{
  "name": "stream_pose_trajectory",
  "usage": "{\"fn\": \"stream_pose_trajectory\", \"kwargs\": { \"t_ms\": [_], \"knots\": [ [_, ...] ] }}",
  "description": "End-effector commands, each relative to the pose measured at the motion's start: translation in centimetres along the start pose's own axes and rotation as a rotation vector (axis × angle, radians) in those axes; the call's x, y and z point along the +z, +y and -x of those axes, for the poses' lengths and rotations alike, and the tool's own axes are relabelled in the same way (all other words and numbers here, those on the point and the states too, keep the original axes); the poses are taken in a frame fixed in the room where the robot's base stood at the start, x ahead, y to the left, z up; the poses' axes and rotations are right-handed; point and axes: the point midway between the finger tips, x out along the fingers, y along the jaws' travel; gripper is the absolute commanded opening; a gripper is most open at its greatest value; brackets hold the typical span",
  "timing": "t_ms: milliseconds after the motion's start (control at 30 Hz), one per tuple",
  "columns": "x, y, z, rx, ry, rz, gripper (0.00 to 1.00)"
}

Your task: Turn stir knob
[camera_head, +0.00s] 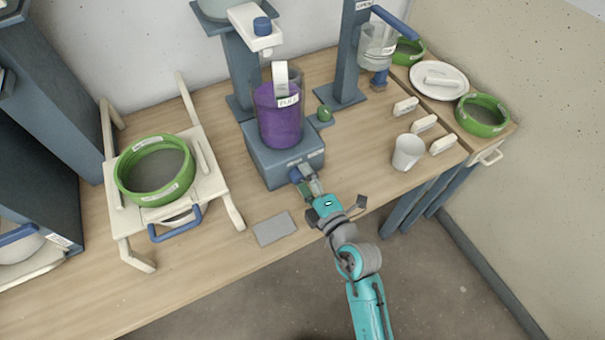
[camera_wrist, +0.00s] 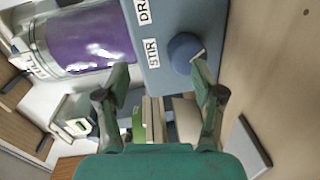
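The blue stir knob (camera_head: 296,175) is on the front of the grey-blue stirrer base (camera_head: 268,172). In the wrist view the round knob (camera_wrist: 185,53) has a pale pointer mark and sits beside a "STIR" label (camera_wrist: 158,46). My gripper (camera_head: 309,187) is just in front of the base's front right part. In the wrist view my gripper (camera_wrist: 160,78) is open and empty, its two fingers well apart. The knob lies just beyond the tip of the right finger, off-centre between the fingers; whether they touch I cannot tell.
A clear vessel of purple glaze (camera_head: 278,120) stands on the base. A flat grey plate (camera_head: 274,229) lies near the table's front edge. A white cup (camera_head: 407,151) stands to the right. A green-rimmed sieve (camera_head: 155,170) sits on a wooden frame at left.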

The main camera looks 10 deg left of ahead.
Motion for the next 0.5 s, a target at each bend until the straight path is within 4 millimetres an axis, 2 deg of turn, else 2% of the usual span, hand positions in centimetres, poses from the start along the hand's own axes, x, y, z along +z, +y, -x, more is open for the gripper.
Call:
{"fn": "stream_pose_trajectory", "kwargs": {
  "t_ms": [500],
  "knots": [
    [0.0, -0.7, 3.2, -0.007, 0.000, -0.001, 0.68]
  ]
}}
